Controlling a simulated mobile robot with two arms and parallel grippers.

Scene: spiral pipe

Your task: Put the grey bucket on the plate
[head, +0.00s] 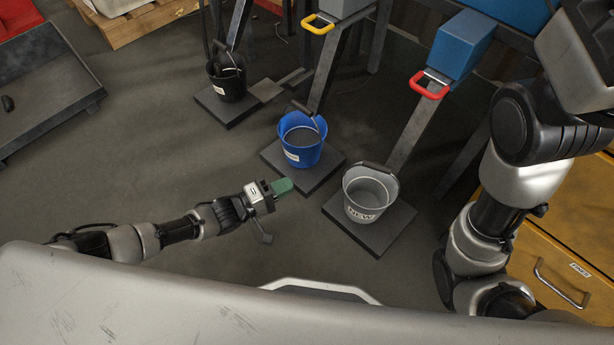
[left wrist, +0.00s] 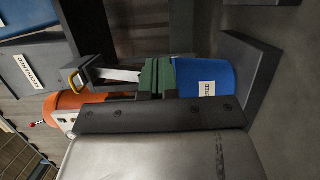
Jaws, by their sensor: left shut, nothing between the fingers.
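The grey bucket (head: 368,200), marked "NEW", stands upright on a dark square plate (head: 395,230) right of the middle of the head view. Its dark handle rests at the rim. My left gripper (head: 284,186) has green fingers. It is shut and empty, to the left of the grey bucket and apart from it. In the left wrist view the green fingers (left wrist: 156,78) show in front of a blue bucket (left wrist: 208,78); the grey bucket is not visible there. My right arm rises along the right of the head view, its gripper out of frame.
The blue bucket stands on its own plate (head: 322,180), and a black bucket (head: 228,78) on another farther back. Sloping metal chutes with yellow (head: 318,24) and red (head: 429,86) handles hang above. A yellow drawer cabinet (head: 550,225) is at right.

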